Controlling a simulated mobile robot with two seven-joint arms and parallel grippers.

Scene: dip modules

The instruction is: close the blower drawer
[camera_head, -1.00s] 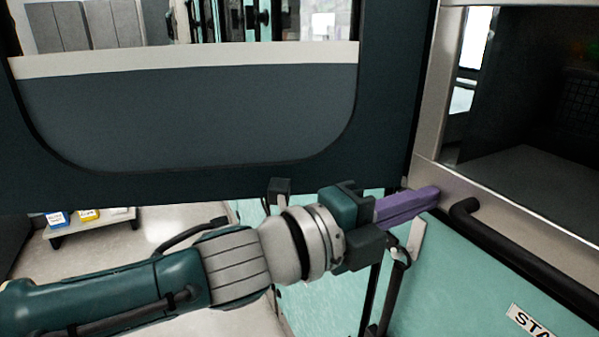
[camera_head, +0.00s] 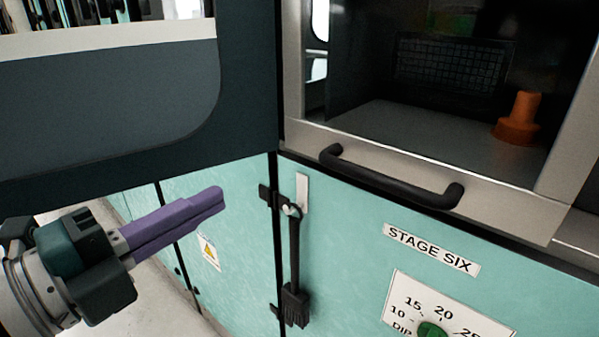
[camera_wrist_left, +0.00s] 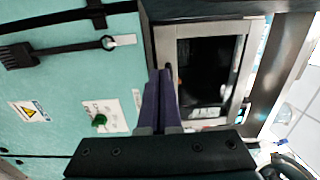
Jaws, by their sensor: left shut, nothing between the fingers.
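A metal-framed front with a clear window and a black bar handle (camera_head: 390,180) is at the upper right of the head view; I take it as the blower drawer (camera_head: 500,205). Its lower edge seems to overhang the teal panel; how far it stands open is unclear. The metal frame also shows in the left wrist view (camera_wrist_left: 243,62). My left gripper (camera_head: 218,198) has its purple fingers shut and empty, left of the handle and apart from it in the head view. In the wrist view the fingers (camera_wrist_left: 163,80) point toward the frame's near side. My right gripper is not in view.
An orange stepped piece (camera_head: 518,120) stands behind the window. Below are a "STAGE SIX" label (camera_head: 432,249) and a dial plate with a green knob (camera_head: 432,331). A black brush (camera_head: 294,300) hangs on the teal panel. A dark cabinet (camera_head: 110,100) fills the upper left.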

